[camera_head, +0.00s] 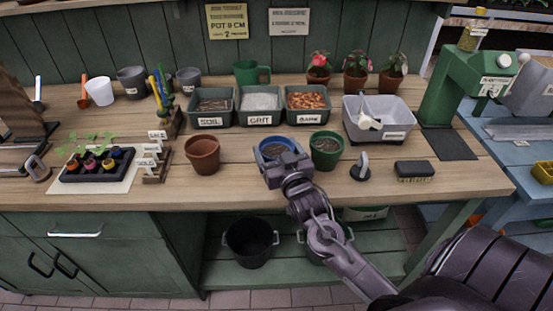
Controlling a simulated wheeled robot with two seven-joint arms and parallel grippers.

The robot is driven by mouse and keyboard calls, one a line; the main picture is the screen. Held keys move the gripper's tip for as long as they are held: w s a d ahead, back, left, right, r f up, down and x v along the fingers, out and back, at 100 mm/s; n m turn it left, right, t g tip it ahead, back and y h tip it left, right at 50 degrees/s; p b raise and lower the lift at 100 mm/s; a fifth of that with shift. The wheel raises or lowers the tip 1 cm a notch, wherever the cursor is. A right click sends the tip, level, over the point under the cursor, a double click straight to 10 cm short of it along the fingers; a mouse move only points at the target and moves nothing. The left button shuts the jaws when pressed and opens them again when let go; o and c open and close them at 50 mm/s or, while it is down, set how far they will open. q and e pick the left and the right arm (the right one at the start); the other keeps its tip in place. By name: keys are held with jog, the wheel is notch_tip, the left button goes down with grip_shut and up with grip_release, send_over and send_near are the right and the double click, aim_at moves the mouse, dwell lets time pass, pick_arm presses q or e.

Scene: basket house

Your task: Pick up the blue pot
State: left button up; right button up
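The blue pot (270,143) stands on the wooden workbench, with dark soil showing inside it. My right gripper (284,166) is directly in front of it and covers its lower front. The arm comes in from the lower right. My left gripper is not in view.
A green pot (327,151) with soil stands close on the right of the blue pot. A terracotta pot (202,155) stands to the left. Bins labelled soil (210,121) and grit (260,119) are behind. A brush (414,171) lies right.

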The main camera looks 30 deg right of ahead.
jog(key=c, duration=0.4)
jog(key=shift+r, duration=0.1)
